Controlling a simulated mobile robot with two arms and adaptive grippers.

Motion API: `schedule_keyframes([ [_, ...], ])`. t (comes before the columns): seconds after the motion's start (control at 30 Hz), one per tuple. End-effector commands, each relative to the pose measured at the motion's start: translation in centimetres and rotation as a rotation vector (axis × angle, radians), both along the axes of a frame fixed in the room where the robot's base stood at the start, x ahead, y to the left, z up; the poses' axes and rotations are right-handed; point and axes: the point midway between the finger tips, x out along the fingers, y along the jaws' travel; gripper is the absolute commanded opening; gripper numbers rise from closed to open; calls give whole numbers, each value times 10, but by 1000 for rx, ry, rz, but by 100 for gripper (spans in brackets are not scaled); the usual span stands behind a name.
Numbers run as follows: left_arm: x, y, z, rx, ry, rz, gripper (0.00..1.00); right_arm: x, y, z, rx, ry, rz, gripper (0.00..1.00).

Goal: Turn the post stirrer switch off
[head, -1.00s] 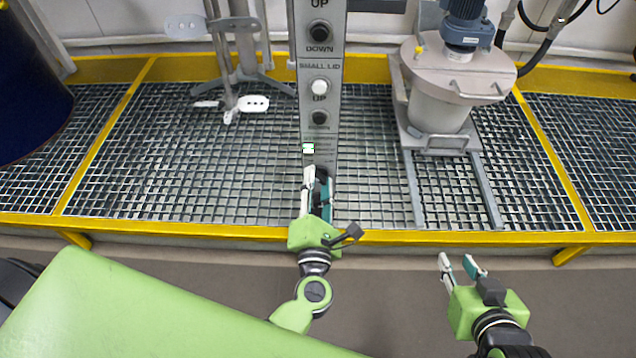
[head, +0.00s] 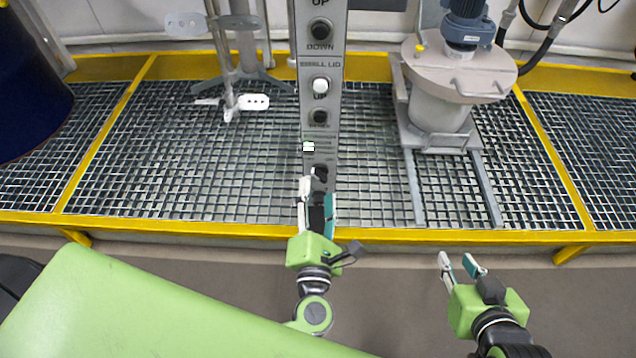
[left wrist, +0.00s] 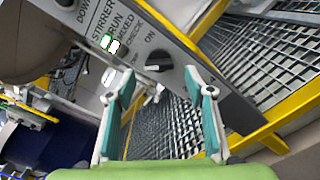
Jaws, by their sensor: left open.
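The grey control post (head: 320,133) stands upright in the middle of the head view. Its lower face carries a dark round knob (head: 319,172), the stirrer switch. In the left wrist view the knob (left wrist: 157,64) sits beside the word ON, near STIRRER RUN lettering and small lit indicators (left wrist: 109,43); its exact setting is hard to tell. My left gripper (head: 316,194) is open and empty, just on the near side of the knob. Its fingers lie either side of the knob in the wrist view and appear apart from it. My right gripper (head: 459,262) is open and empty, off to the right.
More buttons (head: 320,86) sit higher on the post. A lidded vessel with a blue motor (head: 440,85) stands right, a stirrer stand (head: 238,60) left, a dark blue drum (head: 28,90) far left. A yellow-edged grating (head: 200,170) lies around the post.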

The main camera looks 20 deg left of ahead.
Motion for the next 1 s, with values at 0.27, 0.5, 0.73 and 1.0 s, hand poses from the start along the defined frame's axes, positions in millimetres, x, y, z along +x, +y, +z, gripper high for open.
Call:
schedule_keyframes([
  [0.27,-57,-16,-1,0,3,-1,49,0,0,0,-1,0,-1,26],
  [0.5,-77,-22,0,-1,0,1,49,0,0,0,-1,0,-1,26],
  [0.73,-79,-22,0,-1,0,1,49,0,0,0,0,-1,-1,26],
  [1.0,-78,-22,0,-1,0,1,49,0,-1,0,0,-1,-1,26],
])
